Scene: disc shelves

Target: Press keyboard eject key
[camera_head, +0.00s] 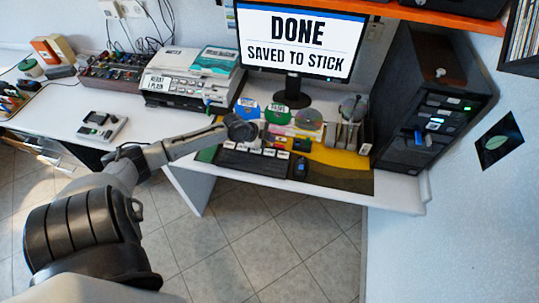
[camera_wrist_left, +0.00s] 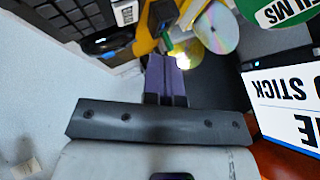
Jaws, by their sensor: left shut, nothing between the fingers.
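The dark keyboard (camera_head: 250,164) lies near the front edge of the desk, with a row of pale labelled keys along its back. I cannot read which key is the eject key. The keyboard also shows at the top left of the left wrist view (camera_wrist_left: 60,18). My left gripper (camera_head: 241,128) is above the desk just behind the keyboard's left part in the head view, its tip partly hidden by the wrist. In the left wrist view its fingers (camera_wrist_left: 166,78) are together and empty. My right gripper is not in view.
The monitor (camera_head: 297,42) reads "DONE SAVED TO STICK". A mouse (camera_head: 300,168) lies right of the keyboard. Discs (camera_head: 309,119) and a dark drive tower (camera_head: 432,95) with a blue stick (camera_head: 419,138) stand behind and right. A printer (camera_head: 190,78) stands left; the floor in front is clear.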

